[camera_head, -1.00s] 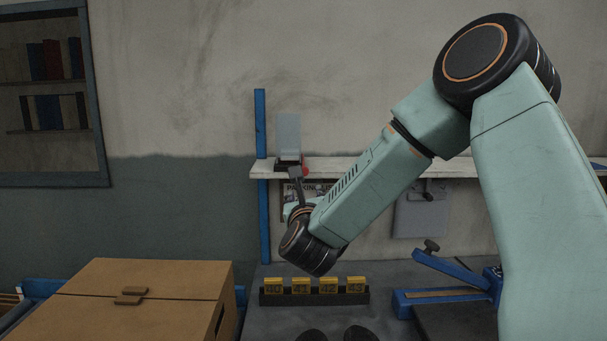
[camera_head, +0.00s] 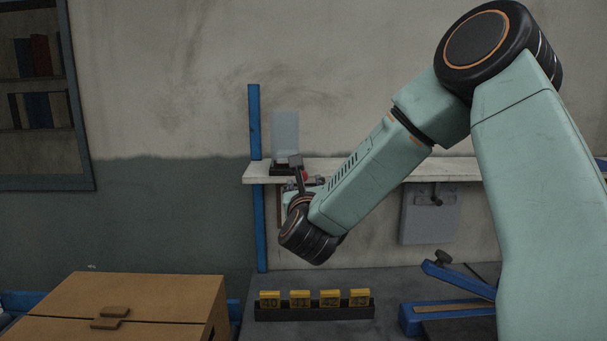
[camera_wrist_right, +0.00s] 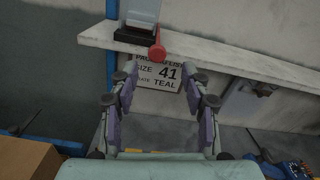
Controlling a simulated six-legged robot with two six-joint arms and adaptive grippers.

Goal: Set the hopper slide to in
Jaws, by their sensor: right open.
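The hopper looks to be the pale grey upright box (camera_head: 285,130) on a black base (camera_head: 282,168) at the left end of the wall shelf. A red knob (camera_head: 305,176), which seems to be its slide's handle, sticks out at the front. In the right wrist view the red knob (camera_wrist_right: 157,52) shows clearly, just above and beyond my fingertips. My right gripper (camera_wrist_right: 163,85) is open and empty, its two fingers spread below the knob and apart from it. In the head view my right wrist and forearm partly hide the gripper. My left gripper is not in view.
The white shelf (camera_head: 460,170) runs along the wall beside a blue post (camera_head: 254,120). A sign reading 41 TEAL (camera_wrist_right: 165,77) hangs under it. A grey plate with a lever (camera_head: 430,220) is to the right. Below are numbered yellow blocks (camera_head: 300,300), a cardboard box (camera_head: 150,300) and a blue clamp-like tool (camera_head: 450,275).

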